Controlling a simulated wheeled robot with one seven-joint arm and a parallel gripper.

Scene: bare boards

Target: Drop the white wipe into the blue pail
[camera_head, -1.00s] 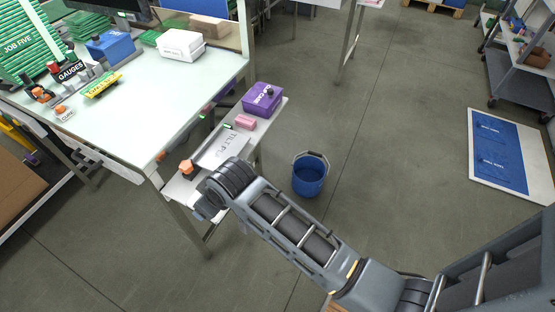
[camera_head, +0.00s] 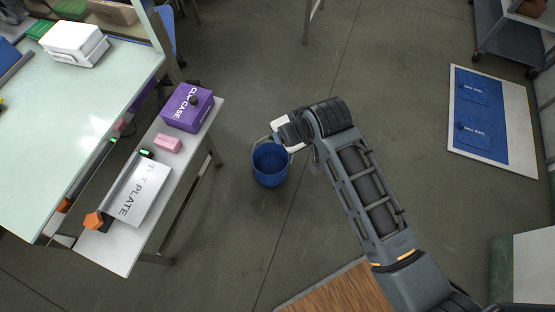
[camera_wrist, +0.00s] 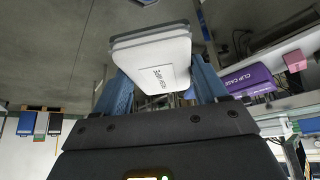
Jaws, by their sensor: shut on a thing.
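My gripper (camera_wrist: 160,88) is shut on the white wipe (camera_wrist: 150,62), a pale block-like thing with dark print, held between two blue fingers in the wrist view. In the head view the white wipe (camera_head: 280,122) shows only in part, behind the end of my arm. The blue pail (camera_head: 270,168) stands upright on the floor, with its handle raised. The fingertips are mostly hidden there.
A narrow side table (camera_head: 115,255) left of the pail holds a purple clip case (camera_head: 187,108), a pink block (camera_head: 168,144), a labelled plate (camera_head: 145,190) and an orange piece (camera_head: 94,220). A blue-and-white floor board (camera_head: 490,115) lies at right. The floor around the pail is clear.

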